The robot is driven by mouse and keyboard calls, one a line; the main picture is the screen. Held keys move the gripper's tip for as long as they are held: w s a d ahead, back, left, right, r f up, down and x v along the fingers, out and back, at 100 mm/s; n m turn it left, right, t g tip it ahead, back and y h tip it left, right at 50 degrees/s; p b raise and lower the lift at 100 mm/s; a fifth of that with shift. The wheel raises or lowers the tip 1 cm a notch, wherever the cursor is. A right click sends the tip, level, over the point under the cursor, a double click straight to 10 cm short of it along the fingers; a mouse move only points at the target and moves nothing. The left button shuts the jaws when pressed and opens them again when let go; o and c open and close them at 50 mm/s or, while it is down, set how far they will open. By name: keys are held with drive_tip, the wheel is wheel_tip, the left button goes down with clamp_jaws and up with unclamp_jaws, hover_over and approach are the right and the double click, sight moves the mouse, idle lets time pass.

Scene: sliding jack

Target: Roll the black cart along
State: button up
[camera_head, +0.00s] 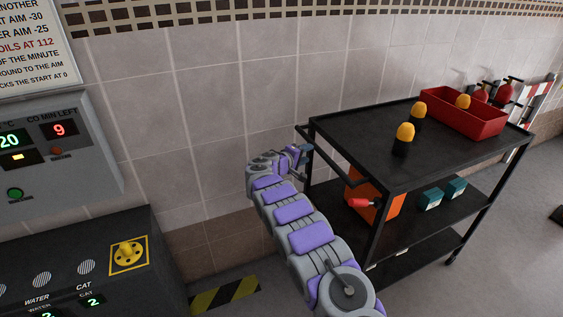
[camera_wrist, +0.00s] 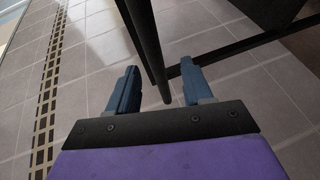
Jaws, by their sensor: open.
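The black cart (camera_head: 375,147) stands at the right in the head view, with several shelves and a push bar (camera_head: 328,157) at its left end. My gripper (camera_head: 304,152) is at the far left part of that bar. In the wrist view my gripper (camera_wrist: 160,90) is open, with its two blue fingers apart. The black bar (camera_wrist: 147,50) runs down between the fingers, with a gap to each finger. A black frame piece (camera_wrist: 235,46) of the cart runs off to the right there.
The cart carries a red bin (camera_head: 463,112), yellow-topped black items (camera_head: 403,139), an orange box (camera_head: 373,197) and teal boxes (camera_head: 432,199). A tiled wall (camera_head: 215,100) is behind. A control console (camera_head: 90,260) stands at the left. Fire extinguishers (camera_head: 508,92) are at the far right.

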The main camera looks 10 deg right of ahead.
drive_tip(key=p+v, duration=0.2)
drive_tip(key=v, duration=1)
drive_tip(key=s+d+r+m+g+h, duration=0.1)
drive_tip(key=s+d+r+m+g, duration=0.3)
drive_tip(key=s+d+r, duration=0.7)
drive_tip(key=s+d+r+m+g+y, duration=0.2)
drive_tip(key=s+d+g, duration=0.4)
drive_tip(key=s, duration=0.8)
drive_tip(key=s+a+f+m+g+y, duration=0.15)
drive_tip(key=s+y, duration=0.35)
drive_tip(key=s, duration=1.5)
drive_tip(key=s+a+f+y, duration=0.1)
drive_tip(key=s+a+y, duration=0.2)
drive_tip(key=s+a, duration=0.3)
drive_tip(key=s+a+f+y, duration=0.2)
drive_tip(key=s+a, duration=0.4)
drive_tip(key=s, duration=0.5)
drive_tip(key=shift+s+a+f+n+y, duration=0.35)
drive_tip(key=shift+y, duration=0.05)
